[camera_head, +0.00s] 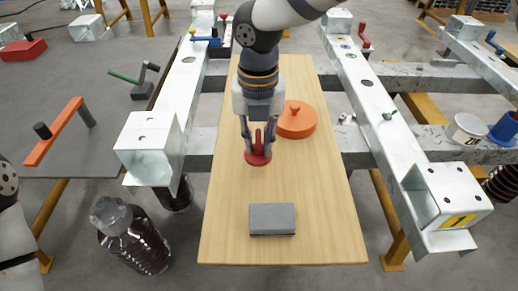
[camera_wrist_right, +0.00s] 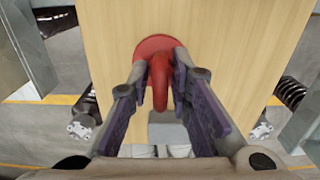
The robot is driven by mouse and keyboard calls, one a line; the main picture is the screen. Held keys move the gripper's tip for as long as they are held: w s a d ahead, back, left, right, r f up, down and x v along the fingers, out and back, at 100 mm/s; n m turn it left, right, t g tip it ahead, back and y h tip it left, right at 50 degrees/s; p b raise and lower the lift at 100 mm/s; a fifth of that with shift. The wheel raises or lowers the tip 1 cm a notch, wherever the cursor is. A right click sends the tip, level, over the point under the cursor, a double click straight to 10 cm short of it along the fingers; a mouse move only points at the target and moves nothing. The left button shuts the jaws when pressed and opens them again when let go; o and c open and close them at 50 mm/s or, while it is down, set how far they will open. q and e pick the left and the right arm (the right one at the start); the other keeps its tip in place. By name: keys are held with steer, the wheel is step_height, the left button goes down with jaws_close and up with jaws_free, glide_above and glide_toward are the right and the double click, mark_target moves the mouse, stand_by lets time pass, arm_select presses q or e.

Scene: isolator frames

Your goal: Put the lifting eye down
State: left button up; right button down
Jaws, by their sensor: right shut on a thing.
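The red lifting eye (camera_head: 258,153) has a round base and an upright loop, and it is at the middle of the wooden board (camera_head: 235,215). My right gripper (camera_head: 259,145) points down over it, with its fingers on either side of the loop. In the right wrist view the lifting eye (camera_wrist_right: 159,72) is between the two fingers of the right gripper (camera_wrist_right: 163,82), which is shut on it. Its base is at or just above the board; I cannot tell if it touches. My left gripper is not seen; only part of my left arm shows at the left edge.
An orange round lid (camera_head: 297,121) with a knob sits right behind the lifting eye. A grey block (camera_head: 272,219) lies nearer the board's front edge. Steel beams (camera_head: 388,135) flank the board. A dark bottle (camera_head: 135,240) stands at the lower left. Bare board lies around the block.

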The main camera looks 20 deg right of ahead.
mark_target(260, 152)
steer(key=f, duration=0.3)
steer(key=shift+w+d+f, duration=0.2)
steer(key=shift+d+f, duration=0.05)
steer(key=shift+f, duration=0.15)
steer(key=shift+r, duration=0.1)
steer(key=c, duration=1.9)
jaws_free()
steer(key=shift+f, duration=0.25)
steer(key=o, duration=0.4)
steer(key=shift+o, duration=0.2)
step_height(260, 152, up, 12)
steer(key=shift+r, duration=0.25)
